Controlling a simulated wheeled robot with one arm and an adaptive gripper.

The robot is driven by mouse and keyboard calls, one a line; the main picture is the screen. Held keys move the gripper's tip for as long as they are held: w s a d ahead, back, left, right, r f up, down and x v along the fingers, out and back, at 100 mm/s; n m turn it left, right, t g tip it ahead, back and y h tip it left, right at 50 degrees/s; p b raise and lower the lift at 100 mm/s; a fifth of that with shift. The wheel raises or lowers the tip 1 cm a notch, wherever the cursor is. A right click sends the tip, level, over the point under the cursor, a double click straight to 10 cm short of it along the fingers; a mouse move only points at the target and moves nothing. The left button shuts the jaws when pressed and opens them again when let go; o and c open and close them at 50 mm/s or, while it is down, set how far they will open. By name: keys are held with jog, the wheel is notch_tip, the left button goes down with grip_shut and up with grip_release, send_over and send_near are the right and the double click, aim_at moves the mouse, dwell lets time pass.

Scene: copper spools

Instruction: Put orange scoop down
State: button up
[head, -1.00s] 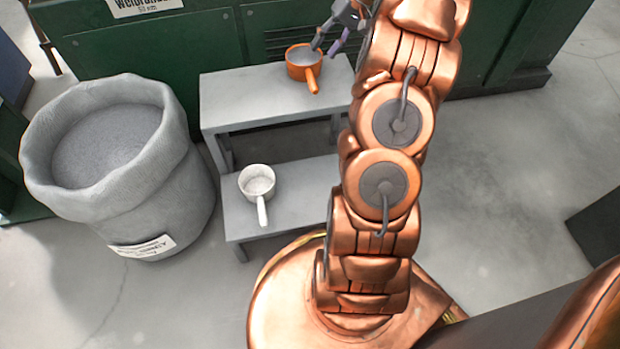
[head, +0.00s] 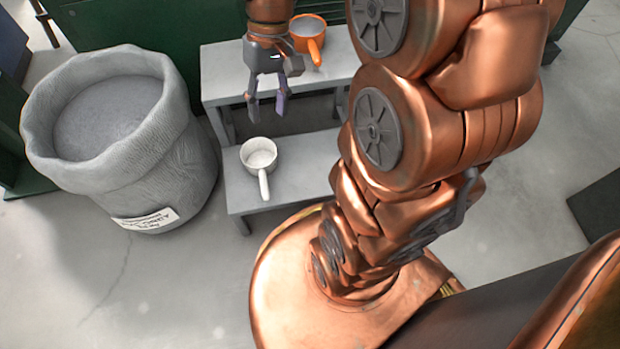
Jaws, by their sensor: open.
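The orange scoop (head: 311,38) stands upright on the upper step of the grey stand, with its handle toward the front. Its left side is partly hidden by my wrist. My gripper (head: 267,116) is open and empty, pointing down in front of the upper step. It is apart from the orange scoop and hangs above and behind the white scoop in the picture.
The white scoop (head: 259,157), with pale contents, stands on the lower step (head: 300,185). The upper step (head: 222,72) is bare at its left. A large grey sack (head: 170,165) of grey material stands left. Green cabinets (head: 150,25) are behind.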

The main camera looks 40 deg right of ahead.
jog(key=s+a+f+n+g+h, duration=0.1)
jog(key=s+a+f+h, duration=0.1)
jog(key=s, duration=1.4)
jog(key=shift+a+f+n+h, duration=0.3)
jog(key=shift+a+f+h, duration=0.1)
jog(key=shift+f+h, duration=0.25)
